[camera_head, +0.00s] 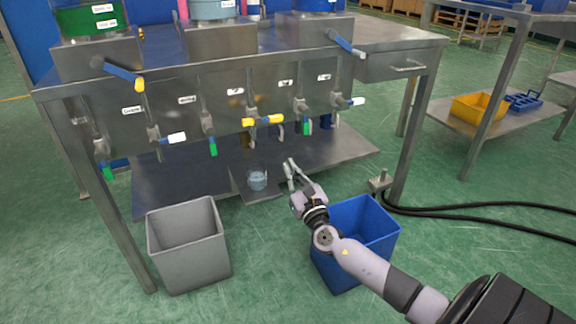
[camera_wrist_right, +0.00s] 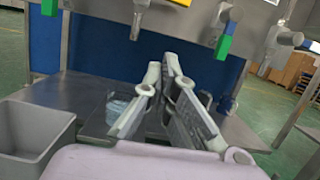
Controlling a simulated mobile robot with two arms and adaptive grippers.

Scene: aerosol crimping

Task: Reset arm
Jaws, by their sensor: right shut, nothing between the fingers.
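My right gripper (camera_head: 291,172) is in front of the steel dispensing table, to the right of a clear glass beaker (camera_head: 257,178) on the lower shelf. In the right wrist view the gripper (camera_wrist_right: 168,62) has its fingertips together, with nothing between them. The beaker, which seems to hold clear liquid, also shows in the wrist view (camera_wrist_right: 117,108), partly hidden behind the left finger. The gripper and beaker are apart. My left gripper does not show in either view.
A grey bin (camera_head: 187,245) stands at the front left. A blue bin (camera_head: 376,216) stands beneath my right arm. Several valves with coloured handles, one yellow (camera_head: 263,121), line the table front. Black hoses (camera_head: 470,207) lie on the floor at the right.

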